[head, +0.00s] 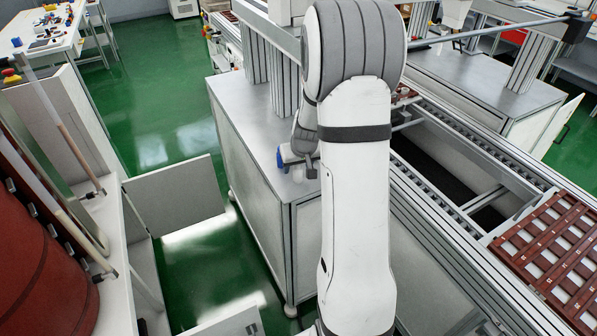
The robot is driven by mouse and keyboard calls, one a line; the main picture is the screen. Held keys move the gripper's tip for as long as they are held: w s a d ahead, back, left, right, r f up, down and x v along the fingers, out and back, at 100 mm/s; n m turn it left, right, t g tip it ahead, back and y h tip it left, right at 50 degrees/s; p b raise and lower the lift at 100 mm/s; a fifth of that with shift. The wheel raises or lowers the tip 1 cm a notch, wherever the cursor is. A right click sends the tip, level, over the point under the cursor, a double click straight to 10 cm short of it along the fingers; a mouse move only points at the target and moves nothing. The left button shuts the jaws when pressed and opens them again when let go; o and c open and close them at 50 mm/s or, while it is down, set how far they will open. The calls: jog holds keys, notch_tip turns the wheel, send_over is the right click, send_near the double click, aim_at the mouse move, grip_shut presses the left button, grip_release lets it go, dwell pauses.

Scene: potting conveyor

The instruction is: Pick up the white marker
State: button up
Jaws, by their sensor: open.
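My gripper (297,163) is small in the head view, above the grey top of the metal cabinet (243,108), beside my white arm. It is open, but its fingers are mostly hidden by my arm, and I see nothing held in it. A small blue part shows at its left side. I cannot make out the white marker; a small pale shape beneath the gripper is too unclear to name.
The conveyor (455,180) runs along the right, with a reddish-brown slotted tray (555,250) on it. An open cabinet door (175,196) stands at the left. A white table (42,35) with small parts is far left. Green floor (150,90) lies between.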

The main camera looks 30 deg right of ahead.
jog(key=shift+c, duration=0.4)
jog(key=c, duration=1)
